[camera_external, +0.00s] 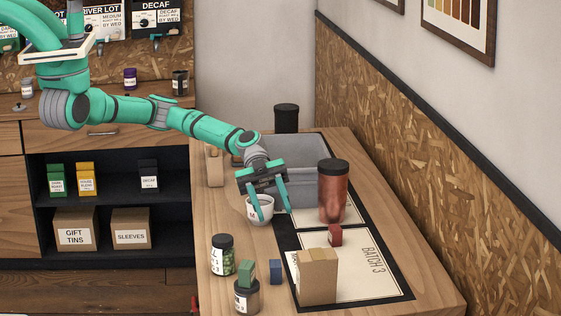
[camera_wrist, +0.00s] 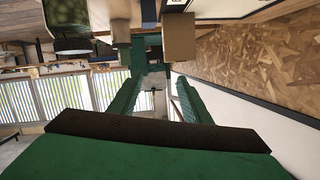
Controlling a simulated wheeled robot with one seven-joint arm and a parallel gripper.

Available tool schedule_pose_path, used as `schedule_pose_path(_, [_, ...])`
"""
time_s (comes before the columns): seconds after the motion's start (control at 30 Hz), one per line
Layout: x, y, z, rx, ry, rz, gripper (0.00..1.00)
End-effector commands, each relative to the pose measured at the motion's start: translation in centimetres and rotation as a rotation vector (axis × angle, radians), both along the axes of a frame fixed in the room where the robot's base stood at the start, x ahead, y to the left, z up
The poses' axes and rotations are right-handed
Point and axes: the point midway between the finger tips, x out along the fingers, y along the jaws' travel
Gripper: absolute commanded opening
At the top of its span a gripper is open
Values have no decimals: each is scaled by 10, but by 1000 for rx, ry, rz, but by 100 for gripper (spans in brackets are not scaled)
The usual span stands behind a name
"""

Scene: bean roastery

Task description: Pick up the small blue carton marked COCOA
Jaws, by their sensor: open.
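A small blue carton (camera_external: 276,271) stands on the wooden counter in the external view, between a green box and a larger tan box. No marking on it can be read at this size. My gripper (camera_external: 275,212) is open above the counter, farther back than the blue carton and apart from it. One finger overlaps a white cup (camera_external: 254,214) in the picture; I cannot tell whether they touch. In the wrist view my green fingers (camera_wrist: 157,97) are spread with nothing visible between them.
A tan box (camera_external: 318,278) and a small red box (camera_external: 335,235) stand right of the carton. A copper canister (camera_external: 332,194) and a grey bin (camera_external: 305,190) stand farther back.

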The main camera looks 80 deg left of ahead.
Motion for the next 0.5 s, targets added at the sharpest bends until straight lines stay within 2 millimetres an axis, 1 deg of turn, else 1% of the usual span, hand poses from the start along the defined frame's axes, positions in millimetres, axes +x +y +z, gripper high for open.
schedule_pose_path(0.03, [5,-10,-23,29,53,-28,44])
schedule_pose_path(0.1, [7,-18,-48,66,115,-55,44])
schedule_pose_path(0.2, [8,-23,-73,107,177,-81,44])
schedule_pose_path(0.3, [8,-23,-86,130,213,-94,44])
schedule_pose_path(0.37, [7,-25,-91,136,222,-96,44])
schedule_pose_path(0.5, [5,-37,-96,136,225,-101,44])
